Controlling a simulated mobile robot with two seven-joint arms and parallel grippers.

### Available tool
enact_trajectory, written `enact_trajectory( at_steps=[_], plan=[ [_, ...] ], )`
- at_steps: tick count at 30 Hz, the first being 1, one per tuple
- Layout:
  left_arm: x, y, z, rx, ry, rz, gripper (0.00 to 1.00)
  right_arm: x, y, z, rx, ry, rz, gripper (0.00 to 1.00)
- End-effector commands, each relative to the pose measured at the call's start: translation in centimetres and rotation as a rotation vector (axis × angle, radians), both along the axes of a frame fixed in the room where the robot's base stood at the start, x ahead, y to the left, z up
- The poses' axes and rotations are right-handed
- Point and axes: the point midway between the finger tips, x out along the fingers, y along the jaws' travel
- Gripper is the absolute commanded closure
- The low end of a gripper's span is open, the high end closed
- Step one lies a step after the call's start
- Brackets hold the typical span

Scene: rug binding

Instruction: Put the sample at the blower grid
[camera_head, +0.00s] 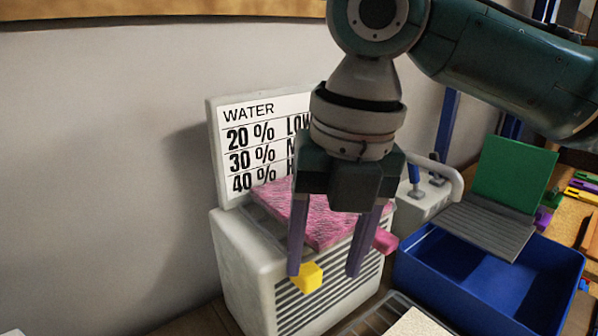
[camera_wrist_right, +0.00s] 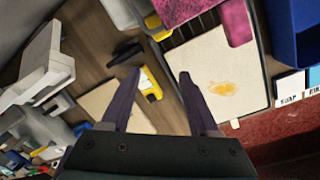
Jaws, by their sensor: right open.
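The pink, textured sample (camera_head: 325,222) lies flat on top of the white blower (camera_head: 238,265), whose front has dark slats. A yellow tab (camera_head: 307,278) and a pink tab (camera_head: 385,241) show at its front corners. Part of the sample is hidden behind my right gripper (camera_head: 323,275), which points down in front of it with its fingers apart and nothing between them. In the right wrist view, the sample (camera_wrist_right: 188,8) is at the top edge, beyond the open fingers. My left gripper is not in view.
A sign reading WATER (camera_head: 250,135) stands behind the blower. A blue bin (camera_head: 480,275) and a green panel (camera_head: 515,170) are at the right. A stained cream sheet (camera_wrist_right: 225,70) and a yellow-black tool (camera_wrist_right: 150,85) lie below in the right wrist view.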

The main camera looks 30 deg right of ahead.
Motion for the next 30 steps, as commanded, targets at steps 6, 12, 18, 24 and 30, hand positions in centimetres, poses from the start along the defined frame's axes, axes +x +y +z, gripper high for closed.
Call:
enact_trajectory(
  at_steps=[6,12,18,24,30],
  plan=[
    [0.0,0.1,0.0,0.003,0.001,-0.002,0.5,-5.3,6.5,-4.7,0.271,0.019,-0.78,0.38],
    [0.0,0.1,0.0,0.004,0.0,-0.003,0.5,-9.9,5.6,-6.3,0.438,0.072,-1.661,0.38],
    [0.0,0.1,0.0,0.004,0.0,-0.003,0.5,-13.7,1.7,-6.9,0.473,0.034,-2.251,0.38],
    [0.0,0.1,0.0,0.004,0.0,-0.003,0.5,-14.9,0.4,-7.0,0.475,0.005,-2.403,0.38],
    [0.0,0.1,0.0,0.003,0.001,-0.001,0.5,-14.8,0.5,-7.0,0.474,0.006,-2.398,0.38]
  ],
)
